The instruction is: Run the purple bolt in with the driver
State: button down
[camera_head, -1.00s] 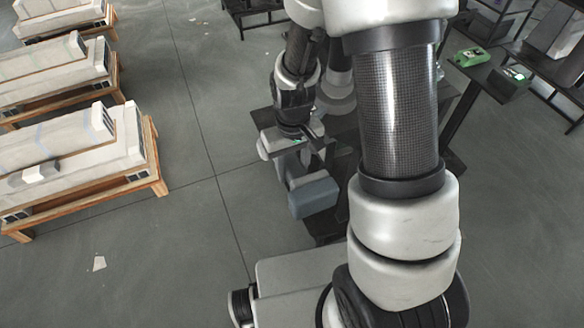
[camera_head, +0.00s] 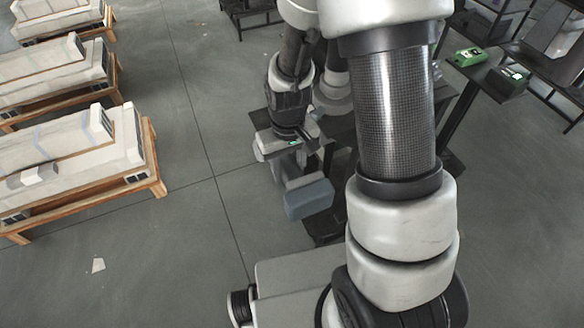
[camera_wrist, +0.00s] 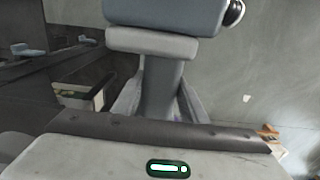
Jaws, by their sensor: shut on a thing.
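The driver (camera_head: 308,198) has a blue-grey block-shaped body on a grey handle. In the wrist view its body (camera_wrist: 165,15) fills the top middle, with a paler collar and the handle running down between my fingers. My gripper (camera_head: 292,168) is shut on the handle; the fingers also show in the wrist view (camera_wrist: 160,98) on both sides of it. The driver hangs near the left edge of a dark work surface; I cannot tell its exact height.
Pale lift columns (camera_head: 70,150) lie on wooden pallets at the left. A dark table (camera_head: 480,75) at the right bears a green device (camera_head: 467,57) and a dark device (camera_head: 508,82) with a lit display. Open floor (camera_head: 185,235) lies between pallets and arm.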

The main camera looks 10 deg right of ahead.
jog(key=shift+s+a, duration=0.2)
jog(key=shift+a, duration=0.8)
jog(key=shift+s+a, duration=0.15)
jog(key=shift+a, duration=0.85)
jog(key=shift+s+a, duration=0.2)
jog(key=shift+a, duration=0.8)
jog(key=shift+s+a, duration=0.2)
jog(key=shift+a, duration=0.75)
jog(key=shift+r, duration=0.1)
